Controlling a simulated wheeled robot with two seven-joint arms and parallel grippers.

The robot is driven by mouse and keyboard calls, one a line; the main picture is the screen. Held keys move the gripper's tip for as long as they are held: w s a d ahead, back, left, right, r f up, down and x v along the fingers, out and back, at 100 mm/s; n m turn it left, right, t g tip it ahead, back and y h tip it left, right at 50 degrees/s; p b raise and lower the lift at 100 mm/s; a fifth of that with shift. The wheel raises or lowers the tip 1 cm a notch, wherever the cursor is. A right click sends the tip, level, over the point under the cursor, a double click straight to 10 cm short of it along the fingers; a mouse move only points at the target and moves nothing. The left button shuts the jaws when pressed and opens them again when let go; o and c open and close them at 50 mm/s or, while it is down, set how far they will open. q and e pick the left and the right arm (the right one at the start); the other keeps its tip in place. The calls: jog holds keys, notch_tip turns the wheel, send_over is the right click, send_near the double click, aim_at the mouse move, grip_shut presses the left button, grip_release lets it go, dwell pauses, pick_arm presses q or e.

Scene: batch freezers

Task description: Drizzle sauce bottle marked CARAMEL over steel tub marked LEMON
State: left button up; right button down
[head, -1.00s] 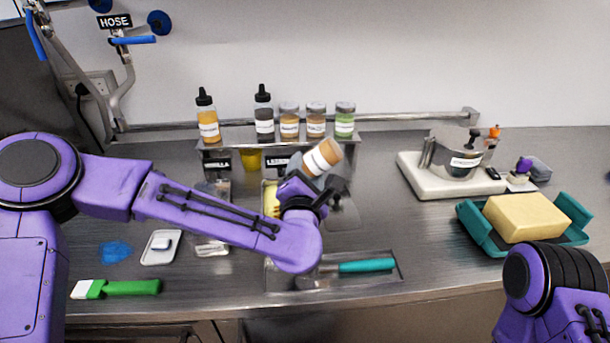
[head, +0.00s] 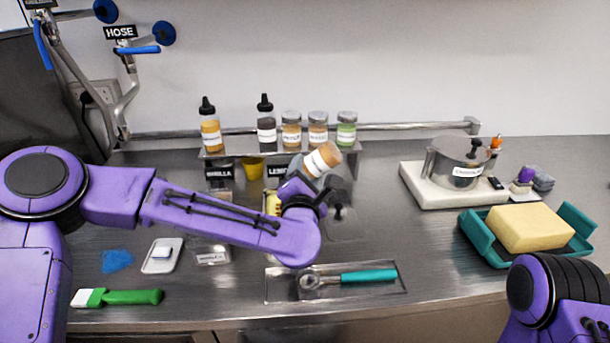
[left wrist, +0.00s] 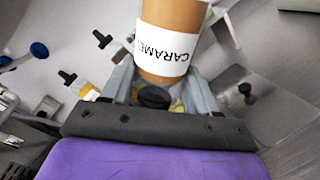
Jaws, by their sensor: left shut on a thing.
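The CARAMEL sauce bottle (head: 322,158) is held tilted by my left gripper (head: 304,180), over or near the tub area; its brown body and white label also show in the left wrist view (left wrist: 168,40). There the label reads upside down. A dark round part, perhaps its cap, shows between the fingers of the left gripper (left wrist: 155,88). The LEMON tub, with a label (head: 278,171) and yellow contents (head: 272,204), is set in the counter and mostly hidden behind my left gripper and forearm. I cannot tell whether sauce flows. My right gripper is out of view.
Several bottles and jars (head: 290,131) stand on a rear shelf. A lidded steel pot (head: 455,160) stands on a white base at right. A yellow block (head: 530,227) sits in a teal holder. A teal-handled scoop (head: 355,277) lies in a front recess.

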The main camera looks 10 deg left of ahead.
pick_arm(q)
jog(key=shift+w+a, duration=0.2)
jog(key=shift+w, duration=0.5)
jog(key=shift+w+a, duration=0.25)
jog(key=shift+w, duration=0.4)
jog(key=shift+w+a, duration=0.2)
jog(key=shift+w, duration=0.5)
jog(key=shift+r, duration=0.1)
jog(key=shift+r+m+p, duration=0.15)
jog(key=shift+m+p, duration=0.6)
jog(key=shift+m, duration=1.25)
jog(key=shift+f, duration=0.2)
jog(key=shift+r+p, duration=0.1)
jog(key=shift+p, duration=0.2)
